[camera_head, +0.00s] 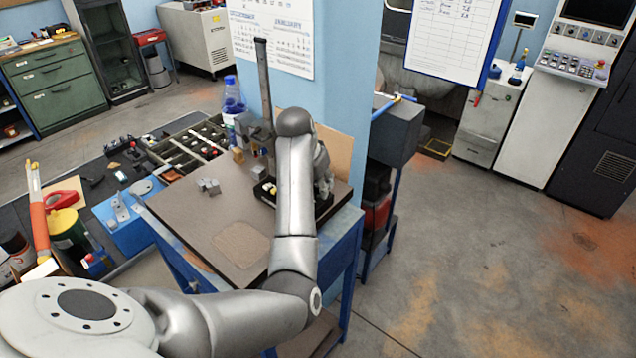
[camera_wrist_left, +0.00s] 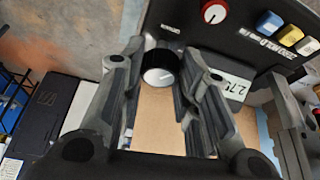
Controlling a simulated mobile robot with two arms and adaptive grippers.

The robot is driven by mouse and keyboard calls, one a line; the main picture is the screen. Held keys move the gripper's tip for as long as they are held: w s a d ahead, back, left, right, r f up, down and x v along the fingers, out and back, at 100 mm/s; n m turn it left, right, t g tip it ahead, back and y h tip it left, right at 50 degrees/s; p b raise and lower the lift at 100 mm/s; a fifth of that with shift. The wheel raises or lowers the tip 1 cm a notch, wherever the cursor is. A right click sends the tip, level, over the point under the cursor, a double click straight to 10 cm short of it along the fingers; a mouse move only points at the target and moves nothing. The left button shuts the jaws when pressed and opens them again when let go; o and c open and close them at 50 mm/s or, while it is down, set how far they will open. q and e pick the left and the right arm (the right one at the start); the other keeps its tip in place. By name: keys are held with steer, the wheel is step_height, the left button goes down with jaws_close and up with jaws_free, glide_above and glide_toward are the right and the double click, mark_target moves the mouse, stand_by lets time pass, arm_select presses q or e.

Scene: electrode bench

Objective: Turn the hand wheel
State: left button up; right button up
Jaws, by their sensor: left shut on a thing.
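The hand wheel looks like a black round knob (camera_wrist_left: 160,68) with a silver face, on the front of a dark instrument panel (camera_wrist_left: 250,35) in the left wrist view. My left gripper (camera_wrist_left: 161,62) has a finger on each side of the knob and is shut on it. In the head view the left gripper (camera_head: 323,178) is mostly hidden behind my own forearm, beside a black device base (camera_head: 265,192) with a tall grey column (camera_head: 264,85). The knob cannot be made out there. My right gripper is not in view.
The panel carries a red dial (camera_wrist_left: 213,12), a blue button (camera_wrist_left: 268,24), a yellow button (camera_wrist_left: 290,35) and a numeric display (camera_wrist_left: 235,87). Small metal blocks (camera_head: 208,187) lie on the brown bench top (camera_head: 190,225). A blue pillar (camera_head: 345,90) stands behind the device.

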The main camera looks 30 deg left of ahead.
arm_select(q)
steer(key=shift+r, duration=0.1)
steer(key=o, duration=1)
